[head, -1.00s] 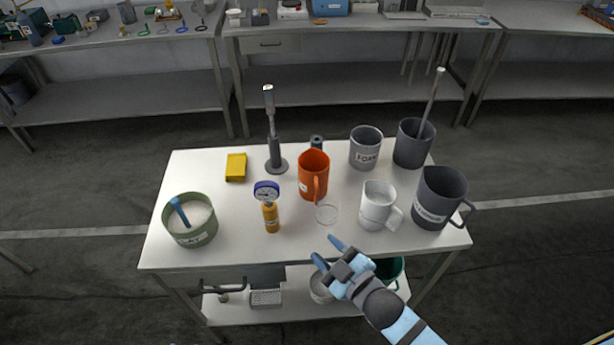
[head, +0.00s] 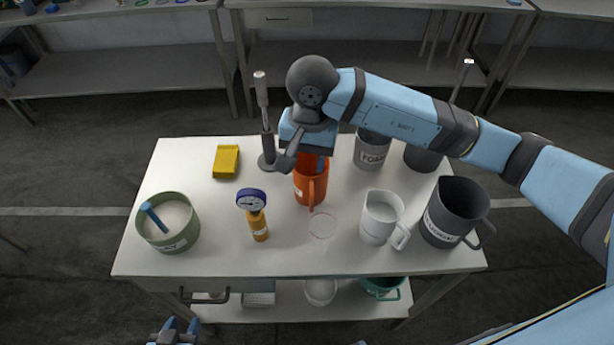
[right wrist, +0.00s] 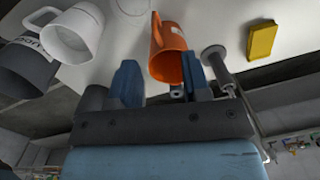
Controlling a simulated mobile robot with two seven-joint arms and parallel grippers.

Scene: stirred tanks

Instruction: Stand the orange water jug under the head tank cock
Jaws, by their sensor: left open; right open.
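The orange water jug (head: 309,188) stands upright on the white table (head: 275,255), its handle toward the front. It also shows in the right wrist view (right wrist: 168,52), its rim toward the camera. My right gripper (head: 303,155) is open at the jug's rim, reaching over from the right. In the right wrist view its two fingers (right wrist: 160,66) lie either side of the jug's mouth; I cannot tell whether they touch it. My left gripper (head: 181,326) is open and empty at the bottom edge, in front of the table. I cannot make out the head tank cock.
Near the jug are a grey stand (head: 267,150), an orange gauge bottle (head: 258,224), a white jug (head: 381,218), a foam jug (head: 372,152) and a dark sludge jug (head: 453,212). A green tub (head: 168,222) and yellow box (head: 227,160) stand left. A thin ring (head: 323,226) marks the tabletop.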

